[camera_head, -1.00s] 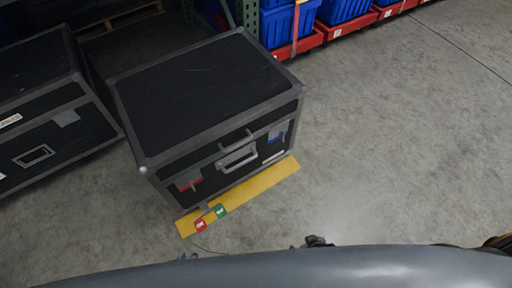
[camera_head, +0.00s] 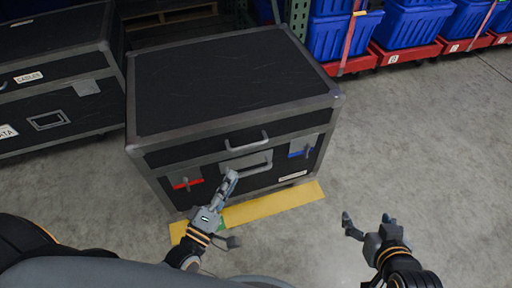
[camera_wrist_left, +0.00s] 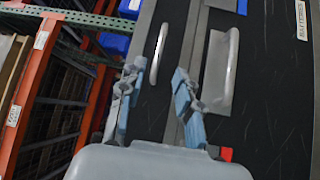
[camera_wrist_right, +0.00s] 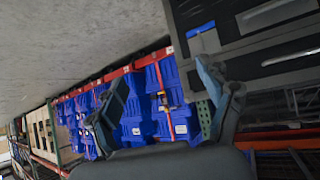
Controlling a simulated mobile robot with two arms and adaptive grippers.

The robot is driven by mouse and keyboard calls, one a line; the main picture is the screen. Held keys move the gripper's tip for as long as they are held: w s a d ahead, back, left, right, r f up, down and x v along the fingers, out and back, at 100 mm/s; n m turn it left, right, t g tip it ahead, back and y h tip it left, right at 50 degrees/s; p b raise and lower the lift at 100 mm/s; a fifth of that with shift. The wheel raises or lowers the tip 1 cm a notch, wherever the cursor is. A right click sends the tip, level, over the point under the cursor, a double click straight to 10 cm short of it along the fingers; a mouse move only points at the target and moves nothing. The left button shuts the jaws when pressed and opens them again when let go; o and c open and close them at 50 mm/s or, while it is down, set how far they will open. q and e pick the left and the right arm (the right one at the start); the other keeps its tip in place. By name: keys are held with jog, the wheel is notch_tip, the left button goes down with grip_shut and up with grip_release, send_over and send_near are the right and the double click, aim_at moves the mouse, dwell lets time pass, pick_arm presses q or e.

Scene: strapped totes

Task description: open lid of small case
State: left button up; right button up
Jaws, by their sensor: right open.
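The small case (camera_head: 230,80) is black with grey edges and stands with its lid shut. Its front has a lid handle (camera_head: 247,142), a lower handle (camera_head: 247,165), a latch with red (camera_head: 187,182) and a latch with blue (camera_head: 302,150). I cannot tell whether the latches are fastened. My left gripper (camera_head: 235,207) is open and empty in front of the case, one finger overlapping the lower handle. In the left wrist view both handles (camera_wrist_left: 160,52) (camera_wrist_left: 222,72) lie beyond its fingers. My right gripper (camera_head: 367,219) is open and empty, right of the case.
A larger black case (camera_head: 60,80) stands close on the left. Yellow floor tape (camera_head: 275,206) runs along the small case's front. Blue totes (camera_head: 412,28) on red bases stand at the back right, near a green rack post (camera_head: 298,18). The floor (camera_head: 430,130) at right is clear.

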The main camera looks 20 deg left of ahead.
aim_at(251, 145)
pick_arm(q)
jog(key=shift+b+x, duration=0.75)
jog(key=shift+x, duration=5.5)
pick_arm(e)
jog(key=w+a+r+t+y, duration=0.1)
jog(key=w+a+r+t, duration=0.1)
jog(key=w+r+t, duration=0.2)
jog(key=shift+w+r, duration=0.25)
jog(key=shift+r, duration=0.6)
pick_arm(q)
grip_shut()
